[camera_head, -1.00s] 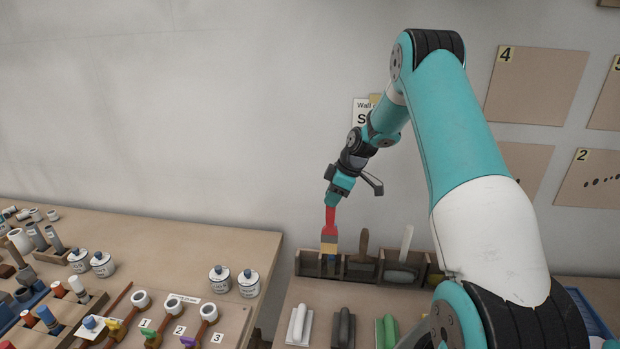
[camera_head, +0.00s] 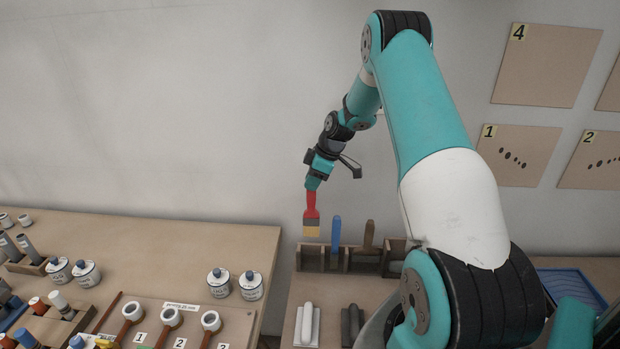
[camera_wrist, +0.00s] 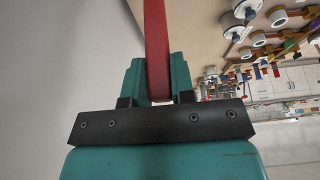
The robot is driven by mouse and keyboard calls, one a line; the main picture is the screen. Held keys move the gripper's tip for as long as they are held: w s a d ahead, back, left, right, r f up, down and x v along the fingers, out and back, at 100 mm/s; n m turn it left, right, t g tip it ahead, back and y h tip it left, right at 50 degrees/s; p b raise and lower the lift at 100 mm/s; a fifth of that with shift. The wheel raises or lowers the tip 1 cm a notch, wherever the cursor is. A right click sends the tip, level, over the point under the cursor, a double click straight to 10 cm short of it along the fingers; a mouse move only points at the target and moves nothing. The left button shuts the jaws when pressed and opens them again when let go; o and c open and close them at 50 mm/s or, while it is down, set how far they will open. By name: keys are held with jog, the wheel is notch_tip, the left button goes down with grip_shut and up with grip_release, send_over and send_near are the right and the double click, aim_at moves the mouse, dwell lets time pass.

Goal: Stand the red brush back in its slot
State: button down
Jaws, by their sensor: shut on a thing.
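My gripper (camera_head: 313,183) is shut on the handle of the red brush (camera_head: 311,208). The brush hangs upright, bristles down, with a grey band and yellowish bristles. In the head view it is above the left end of the wooden slotted rack (camera_head: 309,262), and its tip looks clear of the rack. The wrist view shows the red handle (camera_wrist: 155,45) between the teal fingers (camera_wrist: 158,85). A blue-handled tool (camera_head: 336,232) and a brown-handled tool (camera_head: 369,236) stand in the neighbouring slots. The inside of the leftmost slot is hidden.
A white-handled float (camera_head: 307,325) and a dark one (camera_head: 351,325) lie in front of the rack. Two white jars (camera_head: 219,284) stand on the left table (camera_head: 190,240). The wall is close behind the rack. A blue tray (camera_head: 572,287) is at right.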

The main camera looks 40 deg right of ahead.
aim_at(316, 214)
jog(key=shift+f+b, duration=4.8)
jog(key=shift+f, duration=1.95)
jog(key=shift+f+b, duration=0.5)
jog(key=shift+f, duration=0.1)
jog(key=c, duration=0.9)
grip_release()
jog(key=shift+r, duration=0.1)
jog(key=b+v, duration=0.2)
jog(key=v, duration=1.5)
jog(key=shift+r, duration=0.1)
